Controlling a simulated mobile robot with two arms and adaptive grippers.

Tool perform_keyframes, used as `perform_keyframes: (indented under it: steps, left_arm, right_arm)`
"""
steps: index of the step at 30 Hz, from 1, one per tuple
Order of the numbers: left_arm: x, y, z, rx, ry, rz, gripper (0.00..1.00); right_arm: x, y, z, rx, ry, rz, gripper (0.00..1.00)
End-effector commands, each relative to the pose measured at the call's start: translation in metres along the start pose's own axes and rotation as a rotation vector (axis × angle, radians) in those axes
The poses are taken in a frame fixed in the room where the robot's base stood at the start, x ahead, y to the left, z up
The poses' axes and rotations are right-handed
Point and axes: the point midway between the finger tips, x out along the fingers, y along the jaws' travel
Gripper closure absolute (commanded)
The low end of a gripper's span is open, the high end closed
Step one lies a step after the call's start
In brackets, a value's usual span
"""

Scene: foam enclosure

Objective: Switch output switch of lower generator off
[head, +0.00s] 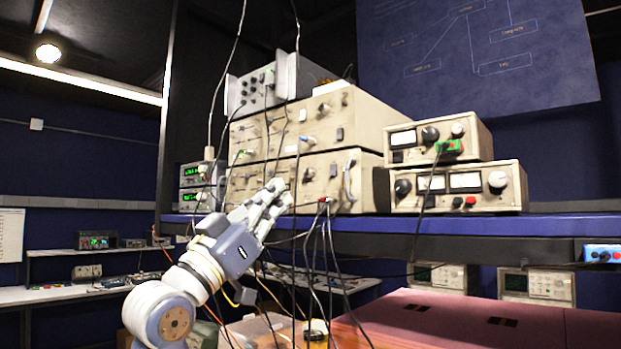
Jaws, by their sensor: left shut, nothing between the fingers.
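Two beige generators are stacked on the blue shelf. The lower generator (315,180) has a front panel with several knobs, connectors and cables. The upper generator (310,128) rests on top of it. My left gripper (278,192) is shut and empty, its fingertips in front of the middle of the lower generator's front panel. I cannot tell whether they touch the panel. The gripper hides part of the panel's lower edge. The output switch is too small to make out, so its position cannot be told. My right gripper is not in view.
Two smaller beige meter units (460,188) stand stacked at the right on the blue shelf (560,225). Several loose cables (325,240) hang in front of the generators and shelf edge. A dark red case (460,320) lies below at the right.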

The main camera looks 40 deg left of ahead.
Motion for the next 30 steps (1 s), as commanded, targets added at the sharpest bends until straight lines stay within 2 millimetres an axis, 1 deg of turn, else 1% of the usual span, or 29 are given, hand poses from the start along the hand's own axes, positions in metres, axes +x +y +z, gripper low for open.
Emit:
perform_keyframes:
  steps: [5,12,18,21,24,30]
  left_arm:
    - [0.022,0.000,-0.003,-0.004,0.000,0.001,1.00]
    - [0.069,0.000,-0.004,-0.005,-0.001,0.001,1.00]
    - [0.104,0.000,-0.004,-0.003,-0.002,0.000,1.00]
    - [0.114,0.001,0.011,-0.004,-0.005,0.001,1.00]
    - [0.121,0.001,0.019,-0.003,-0.004,0.001,1.00]
    - [0.127,0.001,0.028,0.000,-0.001,0.001,1.00]
  right_arm:
    - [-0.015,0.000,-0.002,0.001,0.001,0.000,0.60]
    - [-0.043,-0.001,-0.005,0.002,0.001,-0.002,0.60]
    - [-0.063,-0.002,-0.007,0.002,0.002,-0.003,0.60]
    - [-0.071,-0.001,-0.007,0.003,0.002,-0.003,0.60]
    - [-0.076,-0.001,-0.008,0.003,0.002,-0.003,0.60]
    - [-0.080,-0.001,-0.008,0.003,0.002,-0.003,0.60]
